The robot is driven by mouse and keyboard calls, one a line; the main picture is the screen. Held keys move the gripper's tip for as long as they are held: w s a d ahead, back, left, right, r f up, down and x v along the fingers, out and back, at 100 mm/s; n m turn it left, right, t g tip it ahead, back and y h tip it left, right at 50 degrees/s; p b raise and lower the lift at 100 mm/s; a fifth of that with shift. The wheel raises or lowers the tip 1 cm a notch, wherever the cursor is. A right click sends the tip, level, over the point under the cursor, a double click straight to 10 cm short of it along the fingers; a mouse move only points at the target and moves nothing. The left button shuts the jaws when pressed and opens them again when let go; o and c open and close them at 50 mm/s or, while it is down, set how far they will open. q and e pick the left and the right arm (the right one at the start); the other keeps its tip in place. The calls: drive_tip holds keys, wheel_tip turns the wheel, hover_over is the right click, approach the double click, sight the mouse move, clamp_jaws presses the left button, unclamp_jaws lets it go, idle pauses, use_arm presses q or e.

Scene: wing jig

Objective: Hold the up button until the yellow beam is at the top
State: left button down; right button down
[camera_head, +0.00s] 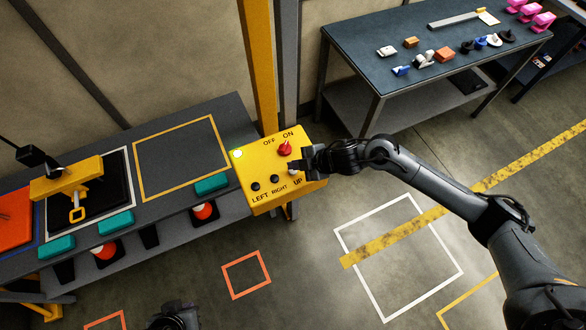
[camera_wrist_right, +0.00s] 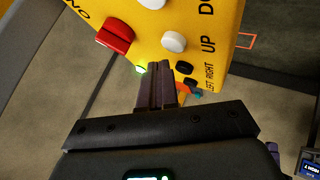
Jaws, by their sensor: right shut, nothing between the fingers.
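The yellow control box (camera_head: 262,172) has a red ON/OFF knob (camera_head: 285,149), a lit green lamp (camera_head: 237,154) and dark LEFT and RIGHT buttons. The white up button (camera_wrist_right: 174,42) is by the word UP in the right wrist view. My right gripper (camera_head: 308,161) is shut and empty at the box's right side. In the wrist view its fingertips (camera_wrist_right: 160,68) lie just below the up button; I cannot tell whether they touch it. A yellow beam (camera_head: 66,180) with a hook hangs low over the left bench. A dark part, likely my left gripper (camera_head: 175,316), shows at the bottom edge, fingers unclear.
The left bench (camera_head: 222,115) holds teal blocks, with orange cones on its lower shelf. A yellow post (camera_head: 262,60) rises behind the box. A dark table (camera_head: 365,40) with small parts stands at the back right.

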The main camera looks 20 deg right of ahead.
drive_tip(key=shift+f, duration=0.25)
idle(0.6)
drive_tip(key=shift+f, duration=0.2)
drive_tip(key=shift+f+b, duration=0.4)
drive_tip(key=shift+f, duration=0.05)
idle(2.6)
